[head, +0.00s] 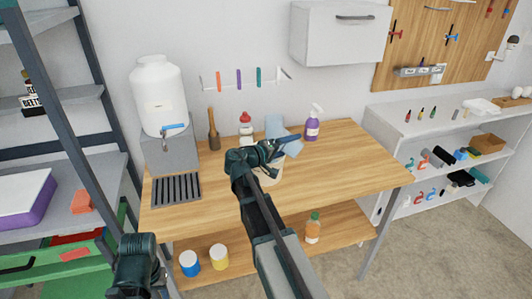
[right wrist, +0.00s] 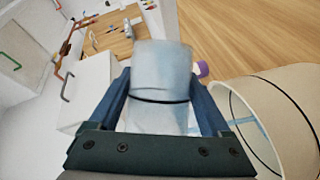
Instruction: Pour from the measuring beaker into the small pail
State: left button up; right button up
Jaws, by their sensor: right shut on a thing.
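My right gripper (head: 287,147) is shut on the measuring beaker (right wrist: 162,85), a pale bluish see-through vessel. In the right wrist view, the beaker sits between both fingers with a dark line around it. In the head view, the beaker (head: 274,126) appears tilted above the workbench, partly hidden by the gripper. The small pail (head: 273,173), cream-coloured, stands on the bench below the gripper, mostly hidden by my arm. Its open mouth and wall (right wrist: 285,85) show right of the beaker. A pale blue streak (right wrist: 247,122) shows inside; I cannot tell what it is.
The wooden bench (head: 345,165) is clear on the right. A purple spray bottle (head: 312,125), a red-capped bottle (head: 245,125) and a wooden tool (head: 213,130) stand along the back. A white water tank (head: 158,95) and a dark grate (head: 177,189) are at left.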

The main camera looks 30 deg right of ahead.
jog(key=shift+r+n, duration=0.3)
jog(key=shift+n, duration=0.1)
dwell(0.5)
jog(key=shift+w+a+f+n+h+b, duration=0.2)
jog(key=shift+w+a+n+h+b, duration=0.05)
jog(key=shift+w+n+b, duration=0.25)
jog(key=shift+w+a+f+n+h+b, duration=0.15)
jog(key=shift+w+a+n+h+b, duration=0.15)
jog(key=shift+b, duration=0.25)
dwell(0.3)
jog(key=shift+w+a+r+n+h, duration=0.1)
jog(key=shift+w+r+n+h, duration=0.15)
jog(key=shift+n, duration=0.2)
jog(key=shift+w+r+n+h, duration=0.1)
jog(key=shift+r+n, duration=0.2)
jog(key=shift+n, duration=0.15)
dwell(0.8)
